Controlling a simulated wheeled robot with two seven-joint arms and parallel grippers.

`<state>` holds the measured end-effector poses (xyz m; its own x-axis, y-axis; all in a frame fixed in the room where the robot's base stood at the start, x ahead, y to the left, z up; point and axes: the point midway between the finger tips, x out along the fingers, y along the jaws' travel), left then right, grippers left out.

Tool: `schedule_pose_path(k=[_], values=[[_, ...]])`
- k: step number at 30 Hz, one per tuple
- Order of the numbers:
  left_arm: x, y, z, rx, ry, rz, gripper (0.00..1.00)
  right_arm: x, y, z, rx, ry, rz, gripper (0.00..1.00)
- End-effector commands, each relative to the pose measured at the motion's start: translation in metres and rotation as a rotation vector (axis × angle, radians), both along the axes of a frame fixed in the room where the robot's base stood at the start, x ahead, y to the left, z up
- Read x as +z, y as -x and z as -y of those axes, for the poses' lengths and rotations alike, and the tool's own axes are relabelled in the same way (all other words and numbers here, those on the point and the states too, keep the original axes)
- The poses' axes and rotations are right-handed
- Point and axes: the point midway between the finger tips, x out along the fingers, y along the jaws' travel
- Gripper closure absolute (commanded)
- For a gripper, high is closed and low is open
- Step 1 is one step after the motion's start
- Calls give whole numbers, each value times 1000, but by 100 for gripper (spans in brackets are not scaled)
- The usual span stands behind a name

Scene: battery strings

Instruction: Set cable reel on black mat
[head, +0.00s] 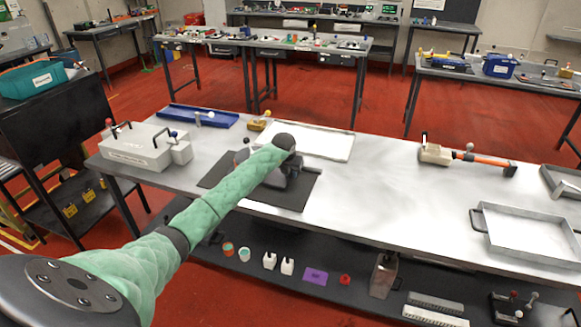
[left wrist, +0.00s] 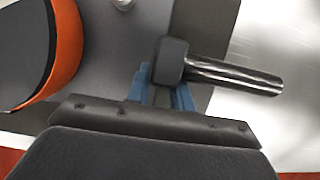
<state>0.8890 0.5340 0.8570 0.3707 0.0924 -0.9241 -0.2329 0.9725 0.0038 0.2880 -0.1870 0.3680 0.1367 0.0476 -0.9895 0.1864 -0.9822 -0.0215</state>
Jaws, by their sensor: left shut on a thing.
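The black mat (head: 299,196) lies flat on the long metal table. My left arm reaches over it, and my left gripper (head: 284,172) is low over the mat, small and partly hidden by the arm. In the left wrist view the blue fingers (left wrist: 160,96) are shut on a dark block at the end of a grey cylindrical handle (left wrist: 235,77). A dark round reel with an orange rim (left wrist: 68,40) shows at the left of that view, cut off by the edge. It looks like the cable reel. Whether it touches the mat is not clear. My right gripper is out of view.
A white tray (head: 325,155) lies behind the mat and a blue tray (head: 180,115) behind left. A grey box (head: 135,157) stands left. An orange-handled tool (head: 487,161) and metal tray (head: 476,220) lie right. The tabletop just right of the mat is clear.

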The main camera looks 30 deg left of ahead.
Motion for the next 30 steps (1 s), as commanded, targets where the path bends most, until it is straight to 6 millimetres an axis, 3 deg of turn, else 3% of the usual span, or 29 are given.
schedule_pose_path(k=[10,11,13,14,26,30], values=[[-2,-1,-1,-1,-1,3,100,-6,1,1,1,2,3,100],[-5,0,0,0,0,0,72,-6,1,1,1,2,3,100],[-5,0,0,0,0,0,58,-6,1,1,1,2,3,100],[-5,0,0,0,0,0,56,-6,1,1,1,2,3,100],[0,2,0,-1,-2,2,56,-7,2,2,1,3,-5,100],[13,8,1,-2,-3,2,56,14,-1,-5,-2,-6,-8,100]])
